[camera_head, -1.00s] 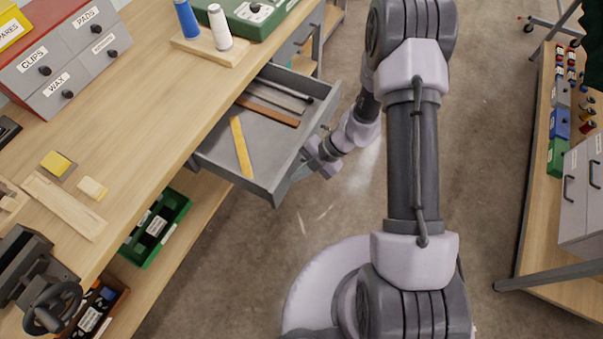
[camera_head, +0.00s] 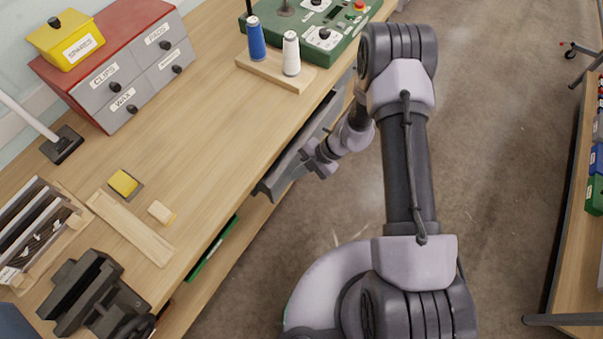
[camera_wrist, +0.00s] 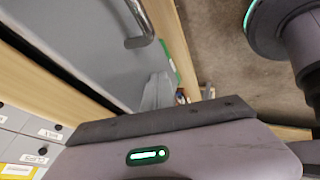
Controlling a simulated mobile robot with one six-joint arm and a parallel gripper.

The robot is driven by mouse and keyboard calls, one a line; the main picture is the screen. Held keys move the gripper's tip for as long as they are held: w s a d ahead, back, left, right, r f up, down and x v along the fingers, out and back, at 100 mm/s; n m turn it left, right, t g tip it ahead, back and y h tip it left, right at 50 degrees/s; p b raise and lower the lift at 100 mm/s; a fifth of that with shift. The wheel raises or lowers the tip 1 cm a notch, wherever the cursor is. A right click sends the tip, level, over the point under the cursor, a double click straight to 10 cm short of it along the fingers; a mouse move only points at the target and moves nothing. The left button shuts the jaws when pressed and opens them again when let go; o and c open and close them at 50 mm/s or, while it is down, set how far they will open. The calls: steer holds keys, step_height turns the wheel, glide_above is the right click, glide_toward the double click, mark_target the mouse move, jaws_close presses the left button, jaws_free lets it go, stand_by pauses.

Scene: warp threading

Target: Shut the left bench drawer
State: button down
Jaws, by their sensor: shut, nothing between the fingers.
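The left bench drawer (camera_head: 282,172) is grey and sits under the edge of the wooden bench top. Its front stands only a little proud of the edge, and its inside is mostly hidden under the top. My gripper (camera_head: 308,158) is shut and empty, with its tip at the drawer front, apparently against it. In the wrist view the grey drawer front (camera_wrist: 75,45) fills the upper left, with a metal bar handle (camera_wrist: 142,28) on it. My gripper's fingers (camera_wrist: 158,92) appear close to that front, and the exact contact is unclear.
The bench top (camera_head: 215,125) carries a wooden block with blue and white spools (camera_head: 256,40), a green control box (camera_head: 325,25) and a red-topped drawer cabinet (camera_head: 125,60). A green bin (camera_head: 213,250) is partly visible below. Bare floor lies right of the bench.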

steer(key=shift+w+a, duration=0.4)
steer(key=shift+a, duration=0.1)
